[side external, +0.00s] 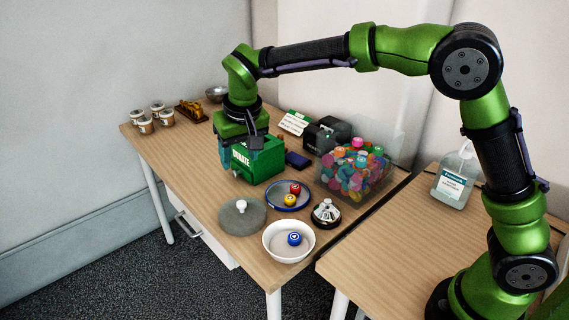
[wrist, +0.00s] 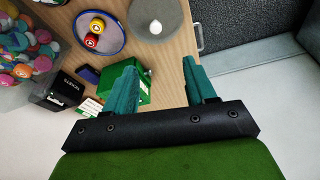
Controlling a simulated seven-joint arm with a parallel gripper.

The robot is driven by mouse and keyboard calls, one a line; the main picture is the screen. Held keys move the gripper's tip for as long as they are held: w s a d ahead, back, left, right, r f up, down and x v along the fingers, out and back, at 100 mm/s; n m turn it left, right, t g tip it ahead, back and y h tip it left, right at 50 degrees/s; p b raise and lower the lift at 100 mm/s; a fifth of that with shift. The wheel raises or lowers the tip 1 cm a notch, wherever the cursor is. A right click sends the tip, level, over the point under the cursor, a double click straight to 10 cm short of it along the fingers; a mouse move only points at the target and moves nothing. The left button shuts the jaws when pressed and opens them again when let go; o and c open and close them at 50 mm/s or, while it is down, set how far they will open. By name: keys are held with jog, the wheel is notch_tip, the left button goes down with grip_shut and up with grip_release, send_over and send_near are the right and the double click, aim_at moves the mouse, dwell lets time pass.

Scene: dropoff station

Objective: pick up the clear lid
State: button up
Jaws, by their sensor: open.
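The clear lid (side external: 242,215) is a round, greyish see-through disc with a pale knob on top. It lies flat near the table's front edge, left of the blue-rimmed plate. In the wrist view the lid (wrist: 160,22) is at the top, its upper part cut off by the frame. My gripper (side external: 252,143) is above the green donation box (side external: 262,164), farther back on the table than the lid. In the wrist view my gripper (wrist: 160,68) shows two teal fingers spread apart with nothing between them. It is apart from the lid.
The blue-rimmed plate (side external: 288,207) holds a red and a yellow ball. A white bowl (side external: 276,252) with a blue ball, and a bell (side external: 326,213), stand nearby. A clear bin (side external: 372,190) of colourful balls is at right. Jars (side external: 146,126) stand at far left. Left-front tabletop is clear.

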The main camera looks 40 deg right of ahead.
send_over(241, 203)
jog(key=s, duration=0.1)
jog(key=f, duration=1.1)
jog(key=shift+s+a, duration=0.2)
jog(key=shift+a, duration=0.15)
jog(key=shift+d+x, duration=0.15)
jog(key=shift+x, duration=1.15)
jog(key=shift+d+x, duration=0.1)
jog(key=shift+x, duration=1.2)
jog(key=shift+s, duration=0.15)
grip_shut()
